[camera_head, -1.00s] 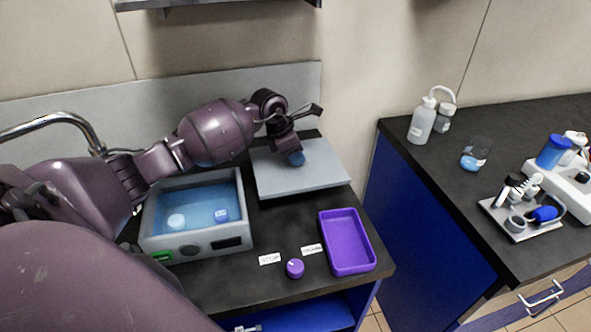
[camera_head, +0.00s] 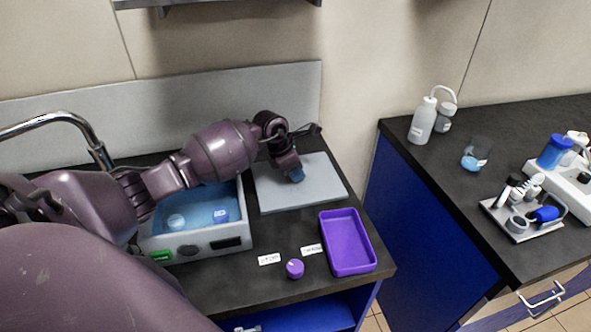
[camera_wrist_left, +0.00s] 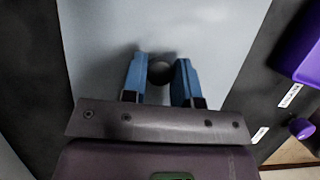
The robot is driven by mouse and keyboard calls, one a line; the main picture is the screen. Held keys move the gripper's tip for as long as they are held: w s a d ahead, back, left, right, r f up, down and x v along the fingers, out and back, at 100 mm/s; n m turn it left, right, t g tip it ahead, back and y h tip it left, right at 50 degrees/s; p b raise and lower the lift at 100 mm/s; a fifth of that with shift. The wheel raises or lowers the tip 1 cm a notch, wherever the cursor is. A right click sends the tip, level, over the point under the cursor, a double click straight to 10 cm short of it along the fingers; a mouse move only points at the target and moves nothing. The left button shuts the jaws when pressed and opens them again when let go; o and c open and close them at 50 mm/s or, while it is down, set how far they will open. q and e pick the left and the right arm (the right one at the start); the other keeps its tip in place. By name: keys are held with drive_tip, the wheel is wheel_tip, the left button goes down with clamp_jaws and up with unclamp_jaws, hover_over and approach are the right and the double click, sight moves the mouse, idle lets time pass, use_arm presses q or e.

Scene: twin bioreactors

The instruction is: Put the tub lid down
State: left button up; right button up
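The tub lid (camera_head: 322,185) is a flat light-grey plate, level behind and right of the open tub (camera_head: 210,243). It lies on or just above the dark counter; I cannot tell whether it touches. My left gripper (camera_head: 297,175) points down over its middle. In the left wrist view, the blue fingers (camera_wrist_left: 160,80) stand on both sides of the lid's dark round knob (camera_wrist_left: 161,70), closed on it. The tub holds blue water with two small floating or submerged items, partly hidden by my left arm. My right gripper is not in view.
A purple tray (camera_head: 347,243) stands in front of the lid, with a purple cap (camera_head: 294,268) and small white labels beside it. A faucet (camera_head: 75,122) rises at the left. The right-hand counter (camera_head: 450,180) holds bottles and a small rack, across a gap.

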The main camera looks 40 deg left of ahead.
use_arm(q)
drive_tip(key=o, duration=0.4)
drive_tip(key=shift+r, duration=0.25)
drive_tip(key=v, duration=1.2)
drive_tip(key=shift+p, duration=0.3)
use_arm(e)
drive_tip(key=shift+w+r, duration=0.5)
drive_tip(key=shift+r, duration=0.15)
use_arm(q)
drive_tip(key=shift+d, duration=0.1)
drive_tip(key=shift+f, duration=0.1)
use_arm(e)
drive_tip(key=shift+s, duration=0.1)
